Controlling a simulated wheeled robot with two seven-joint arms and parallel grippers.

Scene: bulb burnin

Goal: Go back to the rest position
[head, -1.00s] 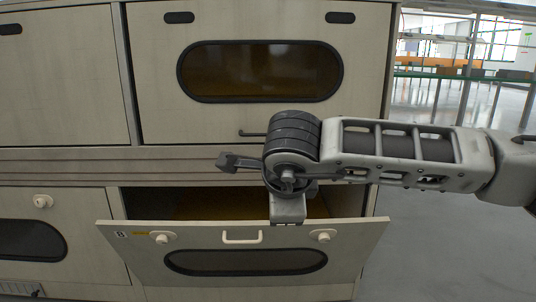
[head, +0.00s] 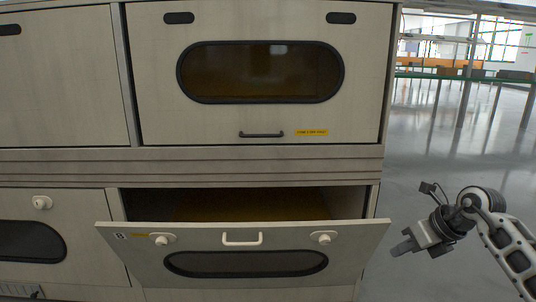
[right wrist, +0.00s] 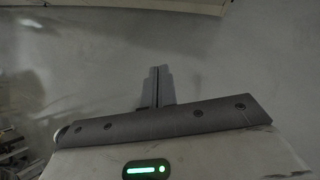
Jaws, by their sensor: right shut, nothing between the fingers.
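My right gripper (head: 404,247) is at the right of the head view, beside the cabinet and apart from it, over the grey floor. Its fingers are together and empty. In the right wrist view the shut fingers (right wrist: 157,86) point at a plain grey surface. My left gripper is in neither view. The lower door (head: 118,250) of the cabinet, with a white handle (head: 242,238) and an oval window, is tilted open at its top edge. A dark gap shows behind it.
The cabinet (head: 155,95) fills the left and middle. Its upper door with a dark handle (head: 262,134) is closed. A yellow label (head: 311,133) is on that door. Open floor (head: 425,165) lies to the right, with shelving (head: 467,80) farther back.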

